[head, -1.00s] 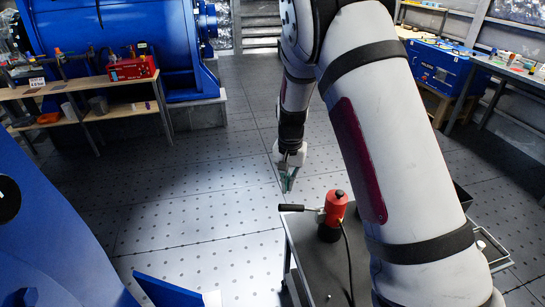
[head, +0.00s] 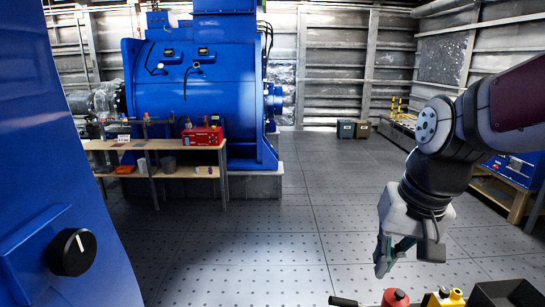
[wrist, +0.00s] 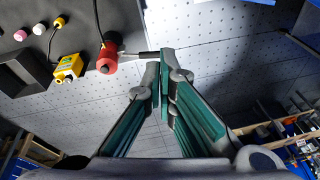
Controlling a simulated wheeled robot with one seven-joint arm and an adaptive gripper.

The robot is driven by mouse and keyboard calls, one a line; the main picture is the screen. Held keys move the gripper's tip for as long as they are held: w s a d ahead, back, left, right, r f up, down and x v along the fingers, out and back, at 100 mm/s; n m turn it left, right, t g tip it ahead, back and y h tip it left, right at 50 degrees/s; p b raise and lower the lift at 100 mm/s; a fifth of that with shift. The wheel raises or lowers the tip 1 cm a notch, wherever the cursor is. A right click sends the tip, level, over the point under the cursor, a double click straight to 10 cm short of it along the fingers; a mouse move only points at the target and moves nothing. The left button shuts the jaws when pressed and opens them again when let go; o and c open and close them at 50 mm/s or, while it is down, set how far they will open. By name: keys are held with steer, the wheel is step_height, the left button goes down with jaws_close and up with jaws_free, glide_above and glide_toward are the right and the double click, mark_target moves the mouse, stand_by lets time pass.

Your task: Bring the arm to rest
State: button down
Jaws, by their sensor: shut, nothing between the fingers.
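My gripper (head: 395,258) hangs from my arm at the right of the head view, pointing down over the perforated floor. Its green-lined fingers show in the wrist view (wrist: 165,62), with the tips together and nothing held. Near the tips in the wrist view is a red tool (wrist: 107,58) with a black handle. The same red tool (head: 394,298) shows at the bottom edge of the head view, below and apart from my gripper.
A yellow box (wrist: 68,68) with a button lies beside the red tool. A wooden bench (head: 180,172) with a red case (head: 203,135) stands before a large blue motor (head: 195,85). A blue panel (head: 50,170) with a black knob fills the left. The middle floor (head: 290,225) is clear.

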steer(key=s+d+r+n+t+h, duration=0.1)
steer(key=s+n, duration=0.1)
steer(key=s, duration=1.1)
steer(key=shift+s+r+t, duration=0.25)
steer(key=shift+r+t, duration=0.05)
steer(key=shift+t, duration=0.1)
